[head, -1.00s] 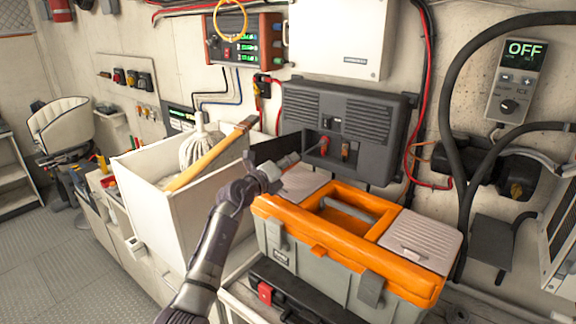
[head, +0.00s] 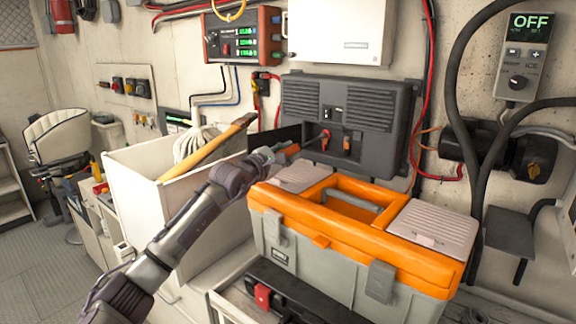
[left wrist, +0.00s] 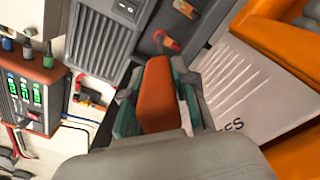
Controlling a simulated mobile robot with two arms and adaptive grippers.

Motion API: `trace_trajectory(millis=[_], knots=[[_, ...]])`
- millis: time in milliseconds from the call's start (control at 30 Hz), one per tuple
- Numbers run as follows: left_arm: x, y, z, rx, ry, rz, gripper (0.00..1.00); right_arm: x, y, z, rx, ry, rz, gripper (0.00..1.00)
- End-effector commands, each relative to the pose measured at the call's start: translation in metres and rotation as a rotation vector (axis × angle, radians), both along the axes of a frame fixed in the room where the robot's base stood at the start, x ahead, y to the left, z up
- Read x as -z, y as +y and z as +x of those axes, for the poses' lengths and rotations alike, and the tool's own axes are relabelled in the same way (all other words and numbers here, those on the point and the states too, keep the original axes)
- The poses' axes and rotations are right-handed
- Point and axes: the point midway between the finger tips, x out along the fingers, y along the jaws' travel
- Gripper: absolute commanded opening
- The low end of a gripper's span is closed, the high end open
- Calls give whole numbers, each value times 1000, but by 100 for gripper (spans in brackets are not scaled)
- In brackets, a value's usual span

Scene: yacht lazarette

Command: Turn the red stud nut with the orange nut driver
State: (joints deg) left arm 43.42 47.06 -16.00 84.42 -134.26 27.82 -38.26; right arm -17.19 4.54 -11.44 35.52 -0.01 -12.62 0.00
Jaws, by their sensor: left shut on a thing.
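My left gripper (head: 284,154) is shut on the orange nut driver (head: 291,149), in front of the dark grey panel box (head: 382,137). In the left wrist view the driver's orange handle (left wrist: 160,95) sits between the fingers and points toward the panel. The red stud nut (head: 325,134) is on the panel's lower middle, a little beyond the driver. It also shows in the left wrist view (left wrist: 168,42). The driver's tip is hard to make out, and I cannot tell whether it touches the nut. My right gripper is not in view.
A second, orange-red stud (head: 347,145) sits just right of the nut. An orange and grey toolbox (head: 335,254) stands close below the gripper. A white bin (head: 140,204) with a rope and a wooden handle stands to the left. Cables hang at right.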

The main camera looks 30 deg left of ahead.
Motion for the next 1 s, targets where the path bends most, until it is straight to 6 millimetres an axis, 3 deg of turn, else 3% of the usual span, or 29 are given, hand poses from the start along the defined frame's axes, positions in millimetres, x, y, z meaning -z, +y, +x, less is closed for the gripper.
trace_trajectory(millis=[1000], knots=[[1,3,-23,0,-1,-18,0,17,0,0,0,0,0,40]])
